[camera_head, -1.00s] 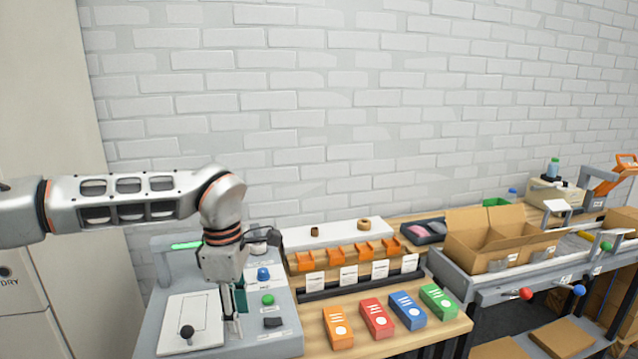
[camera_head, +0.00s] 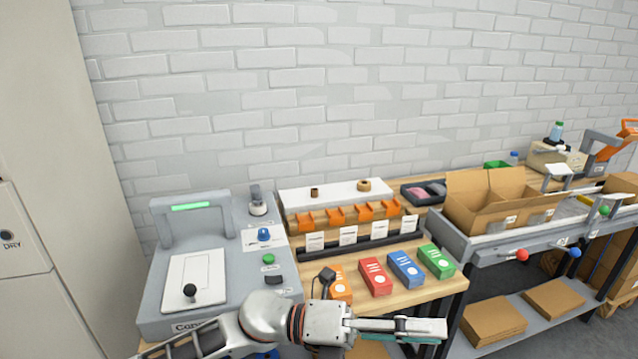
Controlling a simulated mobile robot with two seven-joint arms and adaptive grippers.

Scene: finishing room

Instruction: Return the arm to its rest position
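My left arm comes in from the bottom left and lies low across the front of the workbench. Its gripper (camera_head: 405,330) points to the right, in front of the row of small boxes. Its fingers are seen nearly edge-on and overlap, so the gap between them cannot be told. I see no object in them. The orange box (camera_head: 341,284) is partly covered by my wrist. My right gripper is out of the picture.
A grey machine (camera_head: 155,301) with a green light stands at left. Red (camera_head: 375,277), blue (camera_head: 406,269) and green (camera_head: 437,261) boxes lie on the wooden bench (camera_head: 452,284). An open carton (camera_head: 478,213) sits on the conveyor at right.

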